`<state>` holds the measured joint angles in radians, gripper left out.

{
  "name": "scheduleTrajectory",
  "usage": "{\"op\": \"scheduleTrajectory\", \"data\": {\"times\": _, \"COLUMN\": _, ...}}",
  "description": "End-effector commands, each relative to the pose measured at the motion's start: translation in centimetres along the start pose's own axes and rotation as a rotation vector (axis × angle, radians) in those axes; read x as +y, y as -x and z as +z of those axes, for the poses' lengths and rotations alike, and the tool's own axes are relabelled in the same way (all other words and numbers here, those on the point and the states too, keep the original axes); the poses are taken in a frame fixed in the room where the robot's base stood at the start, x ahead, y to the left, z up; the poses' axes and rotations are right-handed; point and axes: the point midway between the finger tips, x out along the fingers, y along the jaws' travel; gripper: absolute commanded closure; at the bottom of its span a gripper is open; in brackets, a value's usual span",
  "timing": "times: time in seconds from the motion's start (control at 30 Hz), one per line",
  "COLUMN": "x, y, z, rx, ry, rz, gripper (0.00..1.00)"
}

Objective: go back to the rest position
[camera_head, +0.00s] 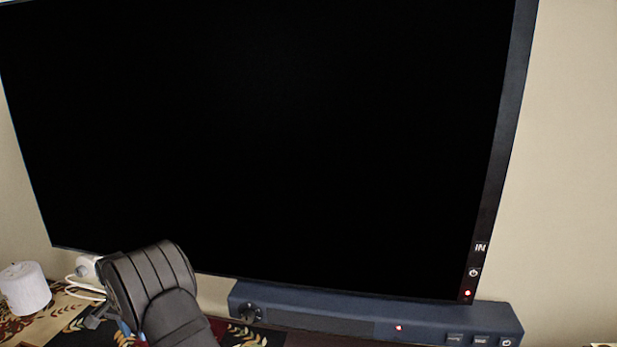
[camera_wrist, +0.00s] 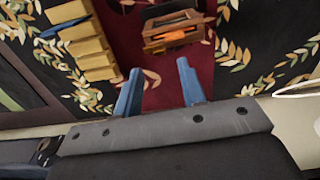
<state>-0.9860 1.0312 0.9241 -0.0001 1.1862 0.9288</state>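My gripper shows in the wrist view (camera_wrist: 158,86) as two blue fingers set well apart. Nothing is between them. Beyond the fingertips lies a dark red and black leaf-patterned cloth. In the head view my black wrist is at the lower left, in front of the bottom edge of a large dark screen (camera_head: 270,140). Only a small bit of blue finger shows there, and the fingertips are mostly hidden behind my wrist.
A dark blue soundbar (camera_head: 430,318) with a red light stands below the screen. A white roll (camera_head: 24,288) stands at the far left, beside a white cabled device (camera_head: 86,267). In the wrist view, several tan blocks (camera_wrist: 90,45) and a brown holder with an orange item (camera_wrist: 176,36) lie on the patterned cloth.

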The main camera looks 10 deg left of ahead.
Motion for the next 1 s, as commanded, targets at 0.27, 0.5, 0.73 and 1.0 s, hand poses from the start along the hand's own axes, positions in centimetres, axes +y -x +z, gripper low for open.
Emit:
{"op": "scheduleTrajectory", "data": {"times": 0.27, "x": 0.0, "y": -4.0, "z": 0.0, "rx": -0.001, "ry": 0.0, "rz": 0.001, "gripper": 0.63}}
{"op": "scheduleTrajectory", "data": {"times": 0.5, "x": 0.0, "y": -4.8, "z": 0.0, "rx": 0.0, "ry": -0.001, "rz": 0.0, "gripper": 0.63}}
{"op": "scheduleTrajectory", "data": {"times": 0.73, "x": 0.0, "y": -4.8, "z": 0.0, "rx": 0.0, "ry": -0.002, "rz": 0.0, "gripper": 0.63}}
{"op": "scheduleTrajectory", "data": {"times": 1.0, "x": 0.0, "y": -2.6, "z": 0.0, "rx": 0.001, "ry": 0.0, "rz": -0.002, "gripper": 0.63}}
